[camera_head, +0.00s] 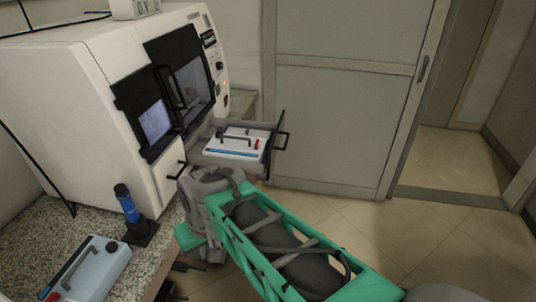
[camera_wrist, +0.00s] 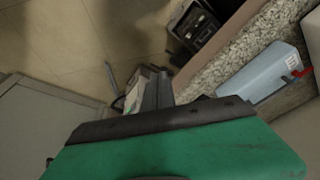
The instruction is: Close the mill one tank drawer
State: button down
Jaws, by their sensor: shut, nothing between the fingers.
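The white mill (camera_head: 60,100) stands on the granite counter at the left. Its tank drawer (camera_head: 268,150) is pulled out to the right at the machine's lower end, with a black handle (camera_head: 282,141) on its front. In the drawer sits a white tank (camera_head: 235,144) with a black grip, a red knob and a blue strip. My green and grey arm reaches in front of the drawer. In the wrist view my gripper (camera_wrist: 158,78) is shut and empty, its dark fingers beside a pale part that may be the drawer. The fingertips are hidden in the head view.
On the counter (camera_head: 60,225) are a light blue tank (camera_head: 95,270) and a blue bottle on a dark stand (camera_head: 138,228). A grey sliding door (camera_head: 340,110) stands behind the drawer. Open tiled floor (camera_head: 440,240) lies to the right. A dark box (camera_wrist: 195,32) shows in the wrist view.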

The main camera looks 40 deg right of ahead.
jog(key=w+d+r+m+t+p, duration=0.1)
jog(key=w+d+r+m, duration=0.15)
jog(key=d, duration=0.45)
jog(key=w+d+r+m+p, duration=0.1)
jog(key=w+d, duration=0.3)
jog(key=d, duration=0.3)
jog(key=w+d+r+m+t+p, duration=0.1)
jog(key=w+d+r+m+p, duration=0.1)
jog(key=w+d, duration=0.35)
jog(key=s+d+m+t+p, duration=0.1)
jog(key=s+d, duration=0.2)
jog(key=d, duration=0.7)
jog(key=s+d+m+t, duration=0.2)
jog(key=s+d, duration=0.1)
jog(key=d, duration=0.8)
jog(key=w+a+r+p+x, duration=0.1)
jog(key=a+p+x, duration=0.1)
jog(key=x, duration=1)
jog(key=shift+w+h+p, duration=0.3)
jog(key=shift+w+p, duration=0.05)
jog(key=shift+p, duration=0.1)
